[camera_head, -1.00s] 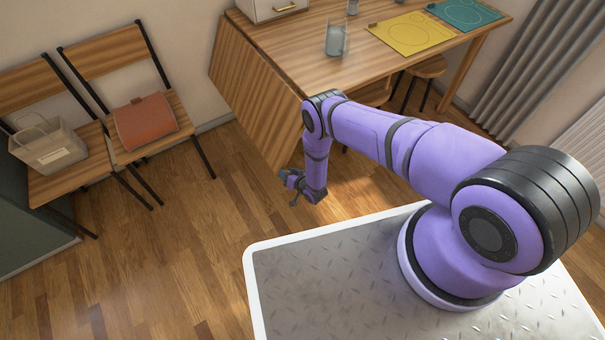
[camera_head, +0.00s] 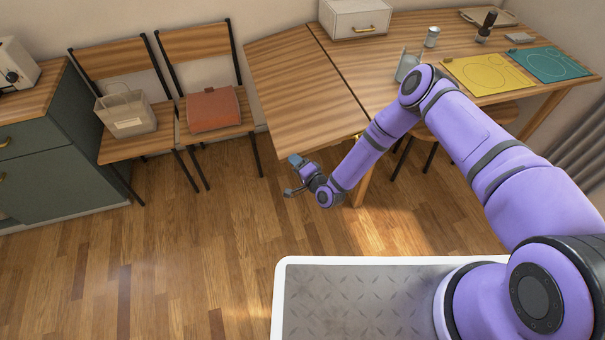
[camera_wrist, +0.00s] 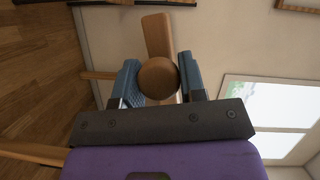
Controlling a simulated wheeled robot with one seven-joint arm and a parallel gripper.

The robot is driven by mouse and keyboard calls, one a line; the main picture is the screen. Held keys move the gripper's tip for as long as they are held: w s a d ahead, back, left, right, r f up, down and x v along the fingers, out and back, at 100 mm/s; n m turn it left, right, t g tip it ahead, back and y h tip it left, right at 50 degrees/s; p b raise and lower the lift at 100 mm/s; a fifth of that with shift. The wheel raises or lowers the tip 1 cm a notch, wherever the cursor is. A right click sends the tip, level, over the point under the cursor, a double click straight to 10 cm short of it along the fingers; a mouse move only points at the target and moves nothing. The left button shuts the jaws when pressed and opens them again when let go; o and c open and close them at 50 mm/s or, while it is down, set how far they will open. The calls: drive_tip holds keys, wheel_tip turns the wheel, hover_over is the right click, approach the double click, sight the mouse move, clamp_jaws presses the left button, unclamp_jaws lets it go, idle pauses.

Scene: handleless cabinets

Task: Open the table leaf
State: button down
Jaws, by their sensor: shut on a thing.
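The table leaf (camera_head: 303,95) is a striped wooden panel at the left end of the wooden table (camera_head: 385,60). It is raised close to the tabletop's level, with a dark seam between them; I cannot tell whether it is fully level. My gripper (camera_head: 294,175) is just below the leaf's front left corner. In the wrist view, my gripper's blue fingers (camera_wrist: 158,62) are shut on a round wooden knob (camera_wrist: 158,80), one finger on each side. A wooden piece (camera_wrist: 157,35) shows behind the knob. The head view does not show the knob clearly.
Two chairs stand left of the leaf, with a basket (camera_head: 127,113) and an orange bag (camera_head: 213,109) on them. A green cabinet (camera_head: 60,165) is at far left. A glass jug (camera_head: 407,66), white box (camera_head: 355,18) and mats are on the table. Floor below the leaf is clear.

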wheel_tip(320, 180, up, 6)
drive_tip(key=shift+a+f+m+y, duration=0.1)
drive_tip(key=shift+m+y, duration=0.3)
drive_tip(key=shift+m, duration=0.6)
drive_tip(key=shift+r+t, duration=0.3)
drive_tip(key=shift+r, duration=0.05)
drive_tip(key=c, duration=0.7)
unclamp_jaws()
drive_tip(key=shift+r, duration=0.2)
drive_tip(key=shift+f, duration=0.1)
drive_tip(key=shift+s, duration=0.15)
drive_tip(key=shift+s+d+f, duration=0.1)
drive_tip(key=shift+s+d, duration=0.15)
drive_tip(key=shift+d, duration=0.1)
drive_tip(key=v, duration=1)
